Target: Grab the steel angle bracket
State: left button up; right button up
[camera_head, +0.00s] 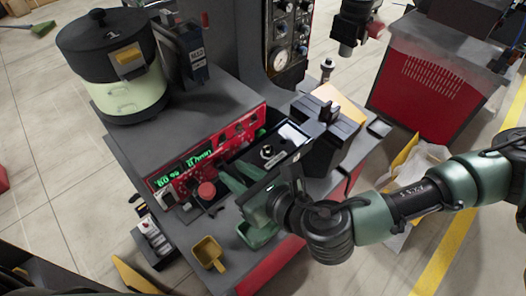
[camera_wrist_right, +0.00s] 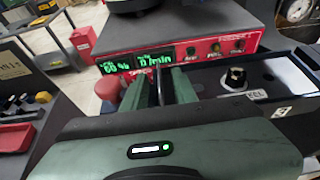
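My right gripper (camera_head: 233,182) reaches in from the right over the bench front, just right of the red emergency button. Its two green fingers also show in the right wrist view (camera_wrist_right: 158,92), apart, with a narrow gap and dark upright faces between them. I see nothing clearly held there. I cannot make out the steel angle bracket in either view; the gripper body and fingers hide part of the bench below. My left gripper is not in view.
A red control panel (camera_head: 215,155) with green digits and a red button (camera_head: 206,190) lies close left of the fingers. A dark track (camera_head: 285,140) is behind. The bowl feeder (camera_head: 122,90) stands back left.

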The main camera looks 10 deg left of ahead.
jog(key=shift+d, duration=0.1)
grip_shut()
dwell(1.3)
